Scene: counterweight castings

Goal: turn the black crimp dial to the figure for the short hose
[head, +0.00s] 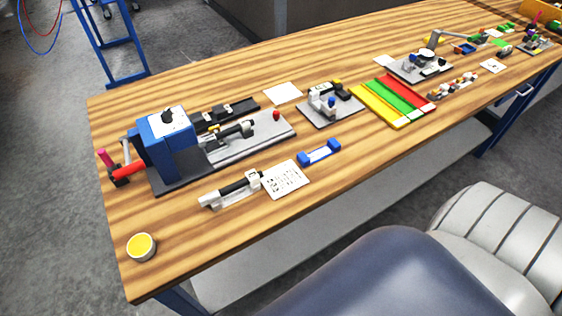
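The black crimp dial (168,115) is a small dark knob on a white face on top of the blue crimping machine (172,152), at the left of the bench. The dial's figures and pointer are too small to read. A black hose with pale ends (236,187) lies in front of the machine. A white card with printed marks (286,180) lies beside it; its text is not legible. Another dark hose-like piece (233,131) lies on the grey plate beside the machine. I cannot tell which is the short hose. Neither of my grippers is in view.
On the wooden bench (190,270), a yellow-topped round pot (141,247) stands near the front left corner. A red handle (129,169) sticks out left of the machine. A blue-ended piece (319,153) and red, green and yellow trays (393,101) lie to the right.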

